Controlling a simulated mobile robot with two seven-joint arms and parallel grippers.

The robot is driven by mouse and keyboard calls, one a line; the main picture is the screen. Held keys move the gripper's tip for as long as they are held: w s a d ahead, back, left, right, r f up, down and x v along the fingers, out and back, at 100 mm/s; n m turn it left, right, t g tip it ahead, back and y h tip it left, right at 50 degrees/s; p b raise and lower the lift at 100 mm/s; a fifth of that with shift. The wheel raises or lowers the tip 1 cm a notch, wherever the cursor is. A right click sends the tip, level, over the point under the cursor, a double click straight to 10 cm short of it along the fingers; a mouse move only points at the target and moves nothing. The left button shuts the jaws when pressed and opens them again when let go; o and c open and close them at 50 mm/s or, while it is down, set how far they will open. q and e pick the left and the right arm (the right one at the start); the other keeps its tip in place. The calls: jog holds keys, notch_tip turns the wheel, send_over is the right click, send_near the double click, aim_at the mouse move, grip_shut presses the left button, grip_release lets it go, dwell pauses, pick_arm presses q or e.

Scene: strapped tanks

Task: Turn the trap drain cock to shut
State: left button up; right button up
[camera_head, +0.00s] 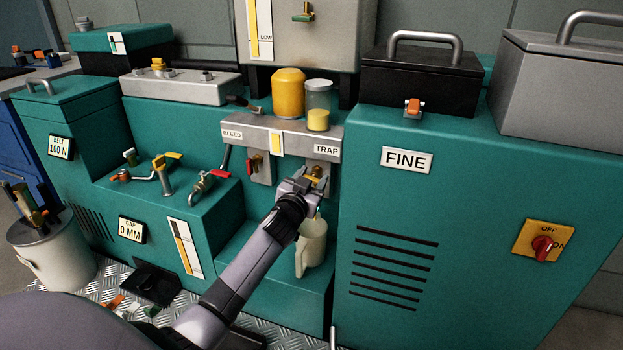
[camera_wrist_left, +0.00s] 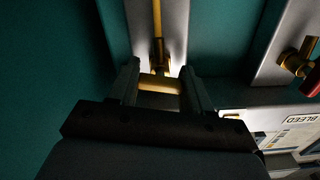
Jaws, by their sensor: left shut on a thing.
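The trap drain cock (camera_head: 318,170) sits under the TRAP label (camera_head: 326,150), on the right end of the grey bracket. My left gripper (camera_head: 314,182) is at this cock and covers much of it in the head view. In the left wrist view, the two fingers of my left gripper (camera_wrist_left: 161,88) are shut on the cock's yellow handle (camera_wrist_left: 160,84), which lies across between them. Brass parts of the cock (camera_wrist_left: 158,52) show beyond it, against a pale plate. The handle's exact angle is hard to tell. My right gripper is not in view.
A pale jug (camera_head: 311,248) stands just below the trap cock. The bleed cock with a red handle (camera_head: 252,166) is close on the left. A teal cabinet marked FINE (camera_head: 405,160) rises close on the right. A yellow bowl (camera_head: 288,92) and a clear bowl (camera_head: 319,97) stand above.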

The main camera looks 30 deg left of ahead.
pick_arm(q)
jog(key=m, duration=0.3)
jog(key=shift+m, duration=0.4)
jog(key=m, duration=0.3)
jog(key=shift+m, duration=0.3)
jog(key=m, duration=0.3)
jog(key=shift+m, duration=0.3)
jog(key=shift+f+m+p, duration=0.1)
jog(key=shift+m+p, duration=0.2)
jog(key=shift+m, duration=1.8)
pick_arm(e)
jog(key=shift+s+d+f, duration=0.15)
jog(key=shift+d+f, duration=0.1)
pick_arm(q)
jog(key=o, duration=1.1)
jog(key=shift+c, duration=0.2)
